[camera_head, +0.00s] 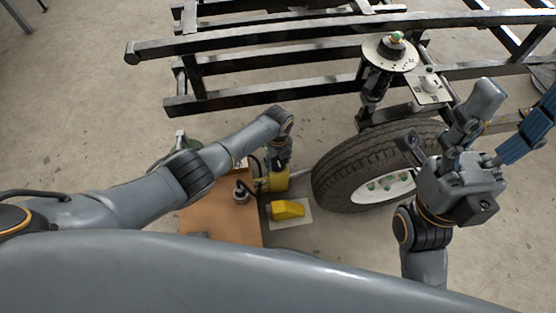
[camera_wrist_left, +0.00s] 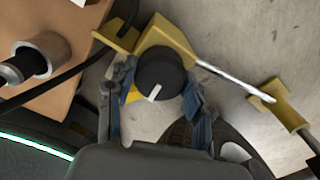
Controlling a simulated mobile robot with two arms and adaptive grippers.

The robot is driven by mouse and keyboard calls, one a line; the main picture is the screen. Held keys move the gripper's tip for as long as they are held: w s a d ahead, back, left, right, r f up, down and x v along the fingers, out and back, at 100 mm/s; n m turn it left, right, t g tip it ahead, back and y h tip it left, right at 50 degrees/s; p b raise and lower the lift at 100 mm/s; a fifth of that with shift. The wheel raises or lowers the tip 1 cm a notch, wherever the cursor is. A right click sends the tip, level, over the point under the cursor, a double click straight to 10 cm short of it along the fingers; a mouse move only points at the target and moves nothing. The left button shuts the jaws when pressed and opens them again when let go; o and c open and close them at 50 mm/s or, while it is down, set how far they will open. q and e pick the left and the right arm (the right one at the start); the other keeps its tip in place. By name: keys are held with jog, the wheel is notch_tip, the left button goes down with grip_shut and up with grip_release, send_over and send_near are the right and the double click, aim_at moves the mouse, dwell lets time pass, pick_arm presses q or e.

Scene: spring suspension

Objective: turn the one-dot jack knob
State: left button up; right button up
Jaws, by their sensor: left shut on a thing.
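A round black knob (camera_wrist_left: 160,75) with a white pointer line sits on a yellow bracket (camera_wrist_left: 165,35) in the left wrist view. My left gripper (camera_wrist_left: 157,88) has its blue-grey fingers on both sides of the knob and is shut on it. I cannot make out any dot marking on the knob. In the head view, my left gripper (camera_head: 278,158) reaches down to the yellow jack (camera_head: 274,182) and hides the knob there. My right gripper (camera_head: 520,142) is at the right, away from the jack; its jaw opening is unclear.
A brown board (camera_head: 225,222) lies beside the jack, with a small round metal part (camera_head: 240,192) on it. A yellow block (camera_head: 288,209) lies on a pale sheet (camera_head: 303,220). A wheel (camera_head: 345,170) stands to the right. A dark metal frame (camera_head: 270,40) spans the back.

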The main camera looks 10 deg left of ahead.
aim_at(278, 161)
pick_arm(q)
jog(key=shift+s+m, duration=0.1)
jog(key=shift+m, duration=1.1)
jog(key=o, duration=1.2)
notch_tip(278, 161, up, 12)
jog(key=shift+r, duration=0.1)
